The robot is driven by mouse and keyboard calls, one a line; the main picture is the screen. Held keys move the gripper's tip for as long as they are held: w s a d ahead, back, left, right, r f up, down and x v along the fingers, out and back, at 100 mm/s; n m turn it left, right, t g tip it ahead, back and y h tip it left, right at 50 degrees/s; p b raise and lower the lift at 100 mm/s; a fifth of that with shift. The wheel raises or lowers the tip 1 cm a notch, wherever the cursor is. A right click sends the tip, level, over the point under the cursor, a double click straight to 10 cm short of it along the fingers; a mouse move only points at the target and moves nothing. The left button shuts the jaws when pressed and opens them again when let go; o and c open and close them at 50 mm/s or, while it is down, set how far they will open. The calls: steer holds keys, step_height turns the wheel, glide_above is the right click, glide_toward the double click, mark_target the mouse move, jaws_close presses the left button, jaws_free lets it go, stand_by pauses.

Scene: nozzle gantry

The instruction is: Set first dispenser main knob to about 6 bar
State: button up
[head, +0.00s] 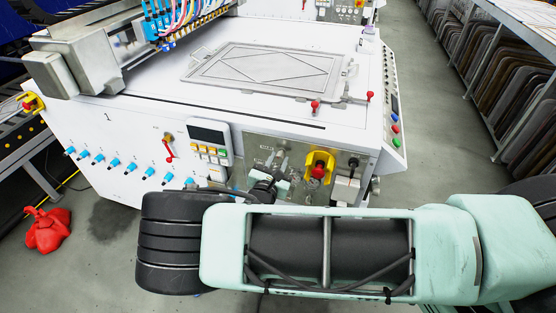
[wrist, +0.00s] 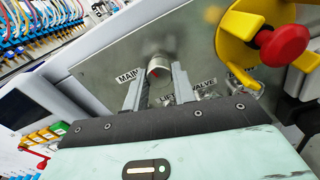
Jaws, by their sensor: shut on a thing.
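In the head view my gripper (head: 268,186) reaches the panel (head: 257,147) on the front of the white machine, and my arm partly covers that area. The knob cannot be made out clearly there. No pressure reading is legible in either view.
A red emergency button in a yellow guard (head: 318,168) sits just right of my gripper and is close in the wrist view (wrist: 278,45). A control box (head: 208,141) with coloured buttons is to the left. A red-handled valve (head: 168,148) and several blue fittings line the machine's front.

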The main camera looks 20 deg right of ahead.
steer(key=m+p, duration=0.1)
steer(key=m, duration=0.4)
steer(key=shift+a+r+p, duration=0.1)
steer(key=shift+p, duration=0.25)
steer(key=shift+m+p, duration=0.5)
steer(key=shift+m, duration=1.3)
steer(key=o, duration=1)
steer(key=b+v, duration=0.3)
steer(key=v, duration=1.4)
steer(key=shift+s+a, duration=0.1)
steer(key=shift+s, duration=0.05)
